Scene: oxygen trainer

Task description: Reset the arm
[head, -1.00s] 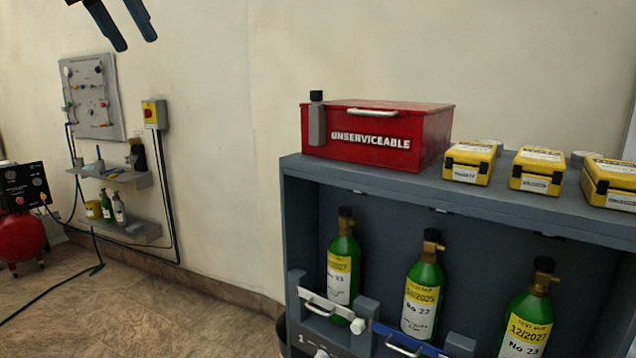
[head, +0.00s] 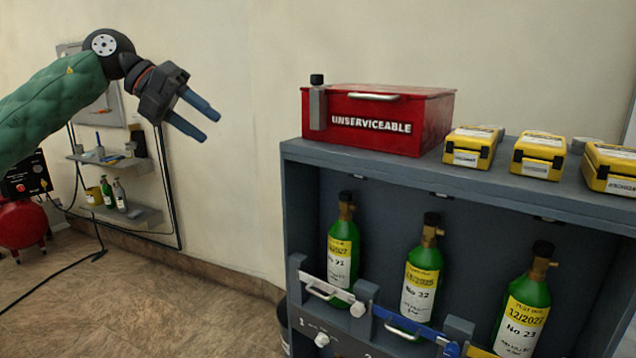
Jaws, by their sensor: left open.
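My left gripper (head: 206,121) is at the upper left of the head view, on my left arm, which has a green sleeve. Its two dark blue fingers are apart, with nothing between them, and point down to the right. It hangs in the air in front of the pale wall, left of and clear of the red UNSERVICEABLE box (head: 385,140). My right gripper is not in this view.
A grey cabinet (head: 300,205) at the right holds green cylinders, including No 22 (head: 422,285) and No 23 (head: 524,308). Yellow cases (head: 472,147) stand on top. Wall shelves (head: 140,216), a panel and a red compressor (head: 22,225) are at the left.

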